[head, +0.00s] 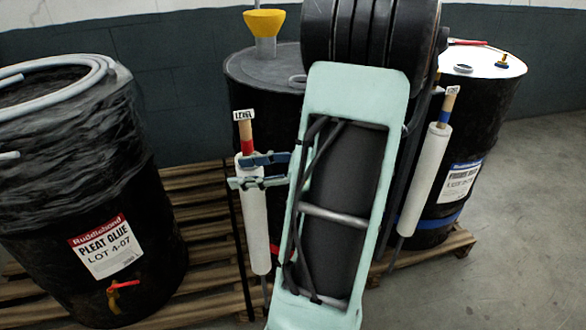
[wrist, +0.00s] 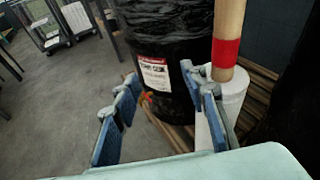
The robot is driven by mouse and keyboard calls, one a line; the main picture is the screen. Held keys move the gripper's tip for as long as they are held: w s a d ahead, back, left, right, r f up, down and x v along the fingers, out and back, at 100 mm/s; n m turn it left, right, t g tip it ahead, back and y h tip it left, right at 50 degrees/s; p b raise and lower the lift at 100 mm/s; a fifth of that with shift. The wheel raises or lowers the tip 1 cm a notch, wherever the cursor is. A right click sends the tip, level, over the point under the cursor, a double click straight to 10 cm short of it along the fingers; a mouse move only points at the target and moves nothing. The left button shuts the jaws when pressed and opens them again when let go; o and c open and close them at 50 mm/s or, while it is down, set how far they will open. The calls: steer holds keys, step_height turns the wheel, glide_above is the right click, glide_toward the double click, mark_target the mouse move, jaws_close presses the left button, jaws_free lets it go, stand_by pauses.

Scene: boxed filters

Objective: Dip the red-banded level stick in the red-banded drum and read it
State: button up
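The red-banded level stick (head: 246,132) stands upright in a white sleeve (head: 252,220), with a small LEVEL tag at its top. In the wrist view the stick (wrist: 228,40) and its red band show large at the right. My gripper (head: 262,171) is at the sleeve's upper end in the head view. In the wrist view my gripper (wrist: 163,105) is open and empty, and the stick is beside the right finger, not between the fingers. The middle drum (head: 262,110) carries a yellow funnel; a bit of red shows low on it. My arm hides much of this drum.
A black drum (head: 140,190) labelled Pleat Glue, with a grey hose and a red tap, stands left. A blue-banded drum (head: 480,130) stands right, with another stick (head: 445,108) in a white sleeve before it. The drums stand on wooden pallets (head: 205,200). Floor is clear at right.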

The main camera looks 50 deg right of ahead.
mark_target(245, 116)
steer(key=s+d+r+m+t+h+b, duration=0.1)
steer(key=s+d+m+t+h+b, duration=0.15)
steer(key=s+d+m+t, duration=0.4)
steer(key=w, duration=0.4)
steer(key=w+n+g, duration=0.1)
steer(key=w, duration=0.3)
steer(key=w+a+n+g, duration=0.1)
steer(key=w, duration=0.3)
steer(key=shift+w+h+b, duration=0.25)
steer(key=shift+h+b, duration=0.1)
steer(key=shift+b, duration=0.05)
steer(key=shift+c, duration=0.4)
jaws_close()
steer(key=shift+d+r+p, duration=0.1)
steer(key=shift+r+p, duration=3.6)
steer(key=shift+r, duration=0.35)
steer(key=shift+r+p, duration=3.55)
steer(key=shift+r, duration=0.45)
